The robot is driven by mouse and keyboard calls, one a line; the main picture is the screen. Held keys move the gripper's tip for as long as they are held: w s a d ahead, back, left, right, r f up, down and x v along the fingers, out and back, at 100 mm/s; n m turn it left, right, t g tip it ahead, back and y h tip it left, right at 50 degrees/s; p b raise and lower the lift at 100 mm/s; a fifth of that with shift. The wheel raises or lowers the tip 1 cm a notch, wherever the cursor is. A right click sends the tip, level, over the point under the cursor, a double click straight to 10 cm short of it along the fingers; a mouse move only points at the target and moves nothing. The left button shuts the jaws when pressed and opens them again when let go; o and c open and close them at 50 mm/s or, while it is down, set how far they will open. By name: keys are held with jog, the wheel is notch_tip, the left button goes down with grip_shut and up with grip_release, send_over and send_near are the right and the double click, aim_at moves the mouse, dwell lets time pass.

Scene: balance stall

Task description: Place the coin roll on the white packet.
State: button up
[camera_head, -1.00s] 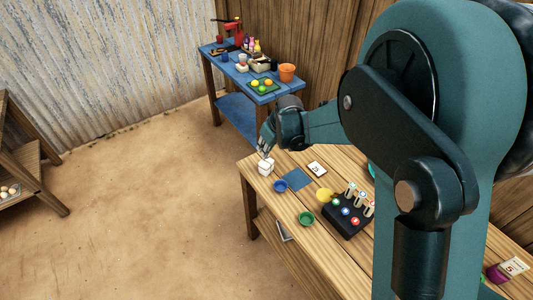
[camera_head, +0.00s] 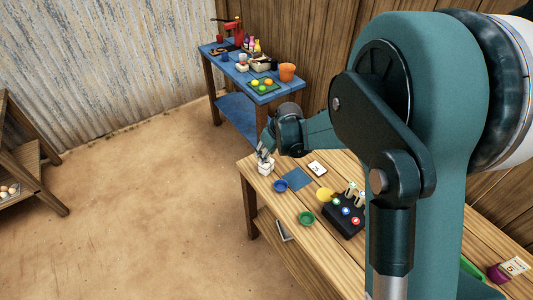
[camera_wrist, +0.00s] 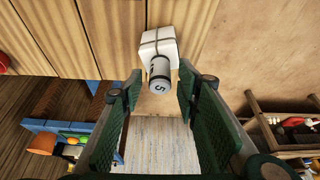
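In the head view my gripper (camera_head: 264,153) is just above the packet, and the roll is hard to make out.
A loaded blue table (camera_head: 219,72) stands behind.

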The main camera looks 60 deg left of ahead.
jog(key=shift+r, duration=0.1)
jog(key=v, duration=1.2)
jog(key=shift+p, duration=0.35)
dwell(0.7)
jog(key=shift+d, duration=0.1)
